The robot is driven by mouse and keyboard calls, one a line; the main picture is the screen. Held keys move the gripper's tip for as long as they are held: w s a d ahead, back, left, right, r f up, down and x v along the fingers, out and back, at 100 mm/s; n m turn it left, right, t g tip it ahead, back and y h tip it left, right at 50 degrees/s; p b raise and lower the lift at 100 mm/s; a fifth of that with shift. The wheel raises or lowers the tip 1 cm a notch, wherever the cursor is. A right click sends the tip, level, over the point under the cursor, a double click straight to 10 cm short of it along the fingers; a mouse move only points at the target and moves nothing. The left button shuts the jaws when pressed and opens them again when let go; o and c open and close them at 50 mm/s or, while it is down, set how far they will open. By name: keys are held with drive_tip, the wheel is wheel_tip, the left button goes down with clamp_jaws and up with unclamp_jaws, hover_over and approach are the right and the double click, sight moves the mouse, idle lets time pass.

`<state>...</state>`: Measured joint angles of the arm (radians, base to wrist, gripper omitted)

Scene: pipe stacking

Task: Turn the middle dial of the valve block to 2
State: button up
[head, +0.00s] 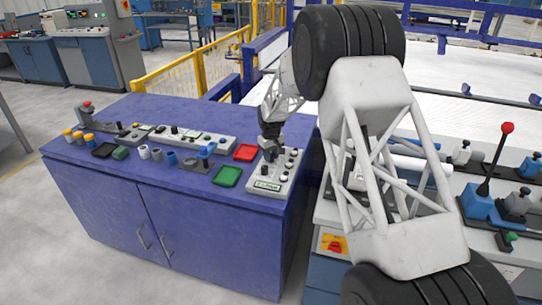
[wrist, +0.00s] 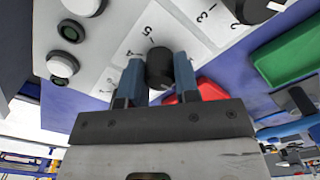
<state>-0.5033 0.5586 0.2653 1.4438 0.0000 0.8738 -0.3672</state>
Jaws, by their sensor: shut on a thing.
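The valve block (head: 272,187) is a pale panel with black dials and buttons at the right end of the blue cabinet. My gripper (head: 271,150) is over its far part, pointing down. In the wrist view, the two blue fingers of my gripper (wrist: 158,72) are closed on either side of a round black dial (wrist: 159,60). White number plates with printed digits (wrist: 150,30) lie beside it. The dial's pointer is hidden, so I cannot tell its setting. Another black dial (wrist: 250,8) shows at the top edge of the wrist view.
A red tray (head: 246,152) and a green tray (head: 227,176) lie left of the block. Round buttons (wrist: 62,66) sit on the panel near my fingers. A second console with a red-knobbed lever (head: 507,128) stands at the right.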

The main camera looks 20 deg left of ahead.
drive_tip(key=m, duration=0.6)
idle(0.4)
drive_tip(key=o, duration=0.9)
drive_tip(key=shift+r, duration=3.9)
